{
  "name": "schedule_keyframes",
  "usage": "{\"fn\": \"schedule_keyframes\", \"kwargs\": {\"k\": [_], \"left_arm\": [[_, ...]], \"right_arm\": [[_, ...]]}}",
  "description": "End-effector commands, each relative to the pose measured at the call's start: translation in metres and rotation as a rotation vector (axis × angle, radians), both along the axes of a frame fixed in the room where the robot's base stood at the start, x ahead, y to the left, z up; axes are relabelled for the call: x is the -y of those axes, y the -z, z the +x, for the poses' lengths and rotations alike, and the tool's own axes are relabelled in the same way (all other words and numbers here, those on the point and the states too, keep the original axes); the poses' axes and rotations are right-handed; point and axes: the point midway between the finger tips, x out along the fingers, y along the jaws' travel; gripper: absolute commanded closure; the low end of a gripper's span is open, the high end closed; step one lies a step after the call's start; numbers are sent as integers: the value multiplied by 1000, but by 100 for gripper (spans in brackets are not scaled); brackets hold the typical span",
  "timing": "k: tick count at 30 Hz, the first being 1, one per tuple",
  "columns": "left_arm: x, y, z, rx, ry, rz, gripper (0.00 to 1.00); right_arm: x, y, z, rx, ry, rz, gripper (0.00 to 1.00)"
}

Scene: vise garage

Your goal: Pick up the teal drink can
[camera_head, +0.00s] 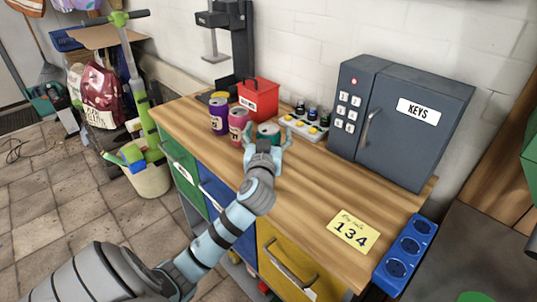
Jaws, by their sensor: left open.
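The teal drink can (268,131) stands on the wooden workbench, mostly hidden behind my left gripper. My left gripper (267,146) is open, with one finger on each side of the can's front. I cannot tell whether the fingers touch it. A pink can (238,122) stands just left of the teal can, close to the left finger. A purple can (218,116) stands further left. My right gripper is not in view.
A red box (259,98) stands behind the cans. A button panel (304,124) and a grey key cabinet (398,122) stand to the right. A yellow note (353,231) lies on the bench (310,182), whose front middle is clear. Blue sockets (407,252) sit at the right edge.

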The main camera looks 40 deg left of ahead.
Motion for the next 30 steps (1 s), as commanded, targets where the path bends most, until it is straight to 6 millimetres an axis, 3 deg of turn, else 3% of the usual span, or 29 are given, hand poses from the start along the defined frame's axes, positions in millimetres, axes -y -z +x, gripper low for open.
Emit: {"fn": "schedule_keyframes", "kwargs": {"k": [4,12,23,26,30], "left_arm": [[1,0,0,1,1,-1,24],[1,0,0,1,2,-1,61],[1,-3,0,1,2,-1,62],[1,-12,0,2,2,0,62],[1,-43,1,5,2,0,62]], "right_arm": [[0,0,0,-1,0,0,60],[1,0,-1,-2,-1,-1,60],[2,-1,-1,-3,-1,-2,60],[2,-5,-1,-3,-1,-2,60],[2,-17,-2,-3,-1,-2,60]]}}
